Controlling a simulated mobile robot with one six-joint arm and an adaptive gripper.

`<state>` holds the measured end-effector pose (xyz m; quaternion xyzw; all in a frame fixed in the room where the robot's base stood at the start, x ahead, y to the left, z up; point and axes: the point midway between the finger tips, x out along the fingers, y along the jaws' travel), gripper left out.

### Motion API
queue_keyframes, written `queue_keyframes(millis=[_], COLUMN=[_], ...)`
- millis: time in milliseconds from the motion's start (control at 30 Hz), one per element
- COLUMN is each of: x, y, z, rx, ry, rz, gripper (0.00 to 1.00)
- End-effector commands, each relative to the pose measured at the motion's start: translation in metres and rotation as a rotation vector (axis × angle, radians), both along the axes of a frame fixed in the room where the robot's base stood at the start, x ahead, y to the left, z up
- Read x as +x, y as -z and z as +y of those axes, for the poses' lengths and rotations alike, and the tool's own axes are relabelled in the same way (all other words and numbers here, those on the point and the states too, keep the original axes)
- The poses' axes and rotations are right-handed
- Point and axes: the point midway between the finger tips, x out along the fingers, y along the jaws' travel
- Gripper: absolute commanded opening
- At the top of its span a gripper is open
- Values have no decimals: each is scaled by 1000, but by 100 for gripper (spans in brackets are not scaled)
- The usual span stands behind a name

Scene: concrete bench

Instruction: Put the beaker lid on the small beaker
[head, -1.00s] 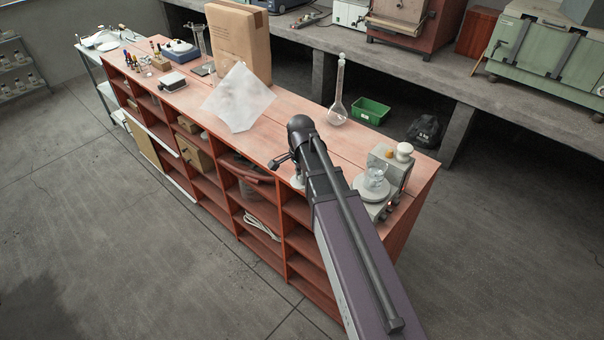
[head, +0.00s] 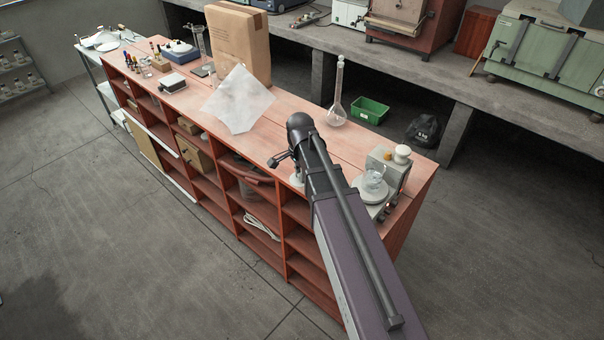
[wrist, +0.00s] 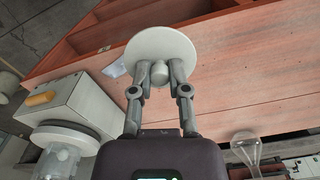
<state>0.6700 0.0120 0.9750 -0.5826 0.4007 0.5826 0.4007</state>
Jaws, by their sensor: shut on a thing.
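The beaker lid (wrist: 160,45) is a white round disc with a small knob. In the wrist view, my gripper (wrist: 160,72) is shut on it by the knob. In the head view, my arm hides most of my gripper, and a bit of white (head: 297,182) shows beside it over the bench's front edge. A clear glass beaker (head: 375,179) stands on the round plate of a grey stirrer, right of my gripper. It also shows at lower left in the wrist view (wrist: 60,160). A small pale object (wrist: 115,68) is partly hidden by the lid; I cannot tell what it is.
The grey stirrer (head: 383,158) carries a white knob-shaped piece (head: 403,150). A round-bottom flask (head: 336,110) stands near the back edge. A pale sheet (head: 240,103) and cardboard box (head: 238,45) are farther left. The wooden top between flask and stirrer is clear.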

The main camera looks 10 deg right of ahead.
Motion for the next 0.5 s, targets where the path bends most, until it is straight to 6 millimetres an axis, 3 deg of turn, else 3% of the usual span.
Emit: queue_keyframes(millis=[500], x=[0], y=[-12], z=[0], rx=[0], ry=[0], rz=[0], gripper=[0])
